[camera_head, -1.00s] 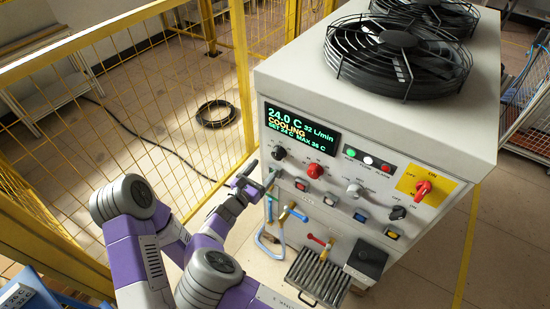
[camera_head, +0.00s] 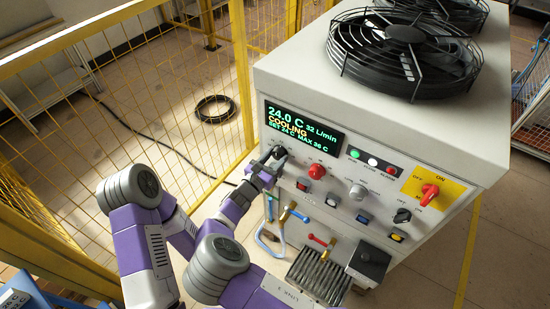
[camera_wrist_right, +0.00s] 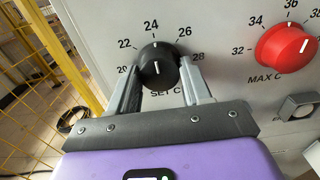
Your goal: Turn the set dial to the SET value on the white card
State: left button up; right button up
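The set dial (camera_wrist_right: 158,66) is a black knob with a white pointer, which points at about 24 on its scale in the right wrist view. In the head view it is at the left of the panel, partly behind my right gripper (camera_head: 268,164). The right gripper's fingers (camera_wrist_right: 160,76) flank the dial left and right, very close to it; I cannot tell whether they press on it. The display (camera_head: 302,128) reads 24.0 C, COOLING, SET 24 C, MAX 36 C. My left gripper is not in view.
The red MAX dial (camera_wrist_right: 286,49) is right of the set dial. A grey knob (camera_head: 358,192), a black knob (camera_head: 402,215) and a red switch (camera_head: 429,191) are further right. Hoses and valves (camera_head: 283,216) lie below. A yellow mesh fence (camera_head: 190,110) stands at the left.

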jog(key=c, duration=0.4)
jog(key=shift+m, duration=0.3)
jog(key=m+b, duration=0.1)
jog(key=m, duration=0.2)
jog(key=shift+m+b, duration=1.45)
jog(key=shift+m, duration=1.15)
jog(key=shift+w, duration=0.1)
jog(key=o, duration=1)
